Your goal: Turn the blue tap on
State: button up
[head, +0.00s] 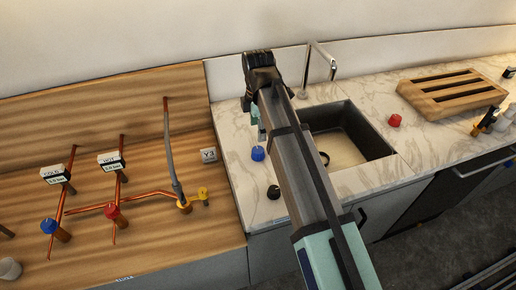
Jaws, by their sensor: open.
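A blue tap knob (48,226) sits on the copper pipework at the left, on the wooden counter. A separate blue knob (258,153) sits on the marble counter just left of the sink. My gripper (248,102) is dark and partly hidden by my arm. It is above the marble counter, up and left of the sink, near the blue knob there and well to the right of the pipework. I see nothing held in it. Its fingertips are hard to make out.
The pipework has a red tap knob (113,212) and a yellow valve (203,195). The sink (378,146), its faucet (320,60), a black knob (273,192), a red knob (395,120) and a slatted wooden board (450,92) are at the right. My arm crosses the counter and sink.

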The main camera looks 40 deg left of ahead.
aim_at(258, 150)
notch_tip(258, 150, down, 11)
jog(key=shift+r+p, duration=0.15)
jog(key=shift+p, duration=1)
jog(key=c, duration=1.1)
